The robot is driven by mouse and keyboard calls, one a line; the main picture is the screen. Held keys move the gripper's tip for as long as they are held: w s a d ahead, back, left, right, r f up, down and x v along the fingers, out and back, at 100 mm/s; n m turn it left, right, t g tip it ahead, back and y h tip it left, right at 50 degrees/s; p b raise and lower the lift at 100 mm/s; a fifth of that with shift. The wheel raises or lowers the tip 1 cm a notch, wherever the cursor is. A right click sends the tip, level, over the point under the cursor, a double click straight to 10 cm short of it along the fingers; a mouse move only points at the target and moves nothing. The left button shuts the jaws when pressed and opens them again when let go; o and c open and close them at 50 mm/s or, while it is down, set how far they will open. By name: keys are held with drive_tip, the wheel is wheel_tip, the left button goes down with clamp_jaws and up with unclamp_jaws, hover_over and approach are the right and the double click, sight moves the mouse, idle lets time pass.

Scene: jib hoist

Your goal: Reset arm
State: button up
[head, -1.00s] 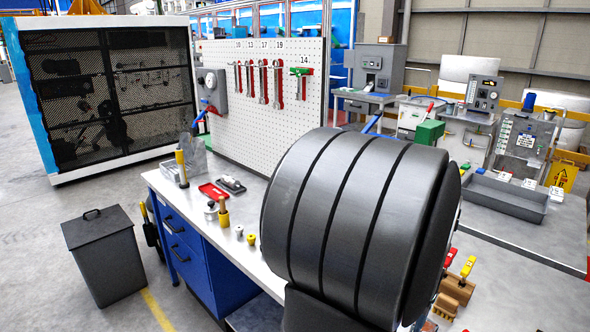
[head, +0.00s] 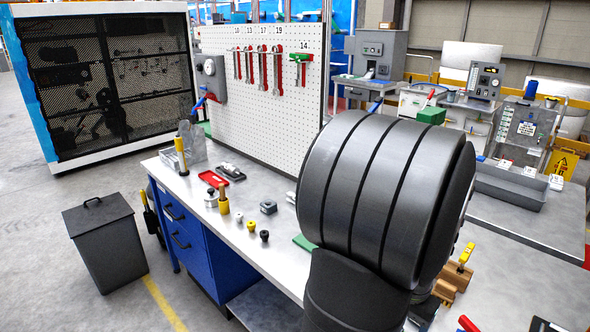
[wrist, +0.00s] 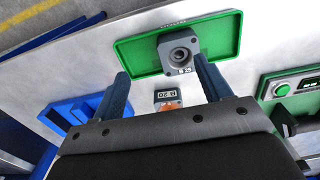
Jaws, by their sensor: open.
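My gripper (wrist: 160,68) is open in the wrist view, with its two dark fingers spread apart and nothing clasped. A grey block with a round hole and a label (wrist: 178,52) sits on a green tray (wrist: 228,38) just beyond the fingertips. A smaller labelled block (wrist: 167,97) with an orange part lies below, seen between the fingers. Whether the fingers touch the tray cannot be told. In the head view my dark arm link fills the middle right and hides part of the bench; my gripper does not show there.
The bench (head: 225,215) carries a red tray (head: 231,173), small knobs, a grey block (head: 268,207) and yellow-handled tools. A pegboard (head: 270,110) with wrenches stands behind. A grey bin (head: 103,245) stands on the floor. The wrist view shows a blue bin (wrist: 75,113) and a green-framed device (wrist: 285,88).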

drive_tip(key=s+d+r, duration=0.4)
drive_tip(key=s+r, duration=0.2)
drive_tip(key=s, duration=0.2)
drive_tip(key=s+d+n, duration=0.4)
drive_tip(key=d+n, duration=0.3)
drive_tip(key=s+d+n, duration=0.5)
drive_tip(key=d+n, duration=0.2)
drive_tip(key=d, duration=0.1)
drive_tip(key=shift+s+d+r, duration=0.2)
drive_tip(key=shift+d+r, duration=0.1)
idle(0.3)
drive_tip(key=w+a+m, duration=0.6)
drive_tip(key=a+m, duration=0.1)
drive_tip(key=a, duration=0.1)
drive_tip(key=shift+w+f, duration=0.15)
drive_tip(key=shift+f, duration=0.1)
idle(0.7)
idle(0.3)
